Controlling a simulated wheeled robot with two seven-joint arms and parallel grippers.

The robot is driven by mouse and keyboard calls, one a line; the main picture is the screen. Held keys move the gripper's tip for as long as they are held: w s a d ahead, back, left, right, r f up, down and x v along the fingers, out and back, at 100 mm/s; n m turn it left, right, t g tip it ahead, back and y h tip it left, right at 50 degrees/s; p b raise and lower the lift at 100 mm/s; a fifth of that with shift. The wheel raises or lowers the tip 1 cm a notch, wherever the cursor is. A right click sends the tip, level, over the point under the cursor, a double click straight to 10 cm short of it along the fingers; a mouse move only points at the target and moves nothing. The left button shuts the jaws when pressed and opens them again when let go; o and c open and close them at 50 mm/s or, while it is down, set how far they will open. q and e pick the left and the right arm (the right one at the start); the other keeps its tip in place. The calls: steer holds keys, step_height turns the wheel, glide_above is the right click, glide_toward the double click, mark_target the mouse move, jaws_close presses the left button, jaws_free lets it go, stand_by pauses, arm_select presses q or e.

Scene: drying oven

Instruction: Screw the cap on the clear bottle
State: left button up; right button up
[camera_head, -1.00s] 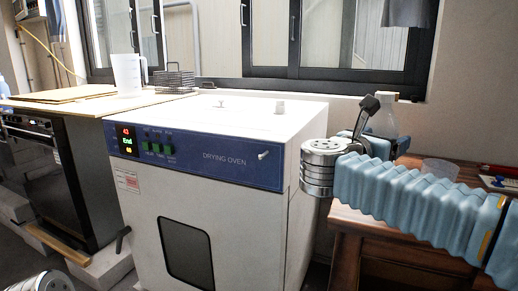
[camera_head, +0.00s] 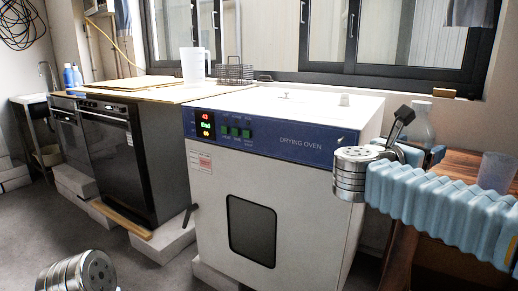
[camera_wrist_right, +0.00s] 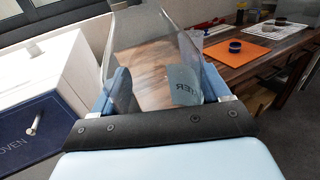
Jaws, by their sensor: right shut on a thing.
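The clear bottle (camera_head: 418,126) stands out at the right of the head view, narrow neck up and roughly upright. No cap shows on its neck there. My right gripper (camera_wrist_right: 163,88) is shut on this bottle. In the right wrist view the see-through bottle (camera_wrist_right: 145,45) fills the space between the two blue fingers, and a printed label reads backwards through it. In the head view my right arm hides the bottle's lower part and most of the gripper. My left gripper is out of view. I cannot identify the cap for certain.
The drying oven (camera_head: 300,185) stands just left of my right arm, with a small white piece (camera_head: 345,100) on top. A wooden table (camera_head: 465,163) with a clear beaker (camera_head: 496,171) is at right. The wrist view shows an orange mat (camera_wrist_right: 250,54) bearing a dark round item (camera_wrist_right: 235,47).

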steer(key=w+a+f+n+t+y, duration=0.1)
steer(key=w+f+n+t+y, duration=0.15)
steer(key=f, duration=0.55)
steer(key=w+a+f+n+t+y, duration=0.1)
steer(key=w+f, duration=0.3)
steer(key=f, duration=0.5)
steer(key=w+a+f+n+t+y, duration=0.1)
steer(key=w+f+t+y, duration=0.15)
steer(key=f, duration=0.55)
steer(key=s+a+f+n+t+y, duration=0.1)
steer(key=s+a+f+n+y, duration=0.2)
steer(key=f, duration=0.7)
steer(key=s+a+f+n+t+y+p, duration=0.1)
steer(key=s+a+f+n+y, duration=0.3)
steer(key=f, duration=0.6)
steer(key=shift+s+a+f+y+p, duration=0.35)
steer(key=shift+s+a+y, duration=0.35)
steer(key=shift+a+y, duration=0.3)
steer(key=shift+a, duration=0.1)
steer(key=s+a+f+n+g+y, duration=0.2)
steer(key=a+n+g+y, duration=0.2)
steer(key=a+n+y, duration=0.4)
steer(key=a+y, duration=0.3)
steer(key=a, duration=0.4)
steer(key=shift+a+y, duration=0.3)
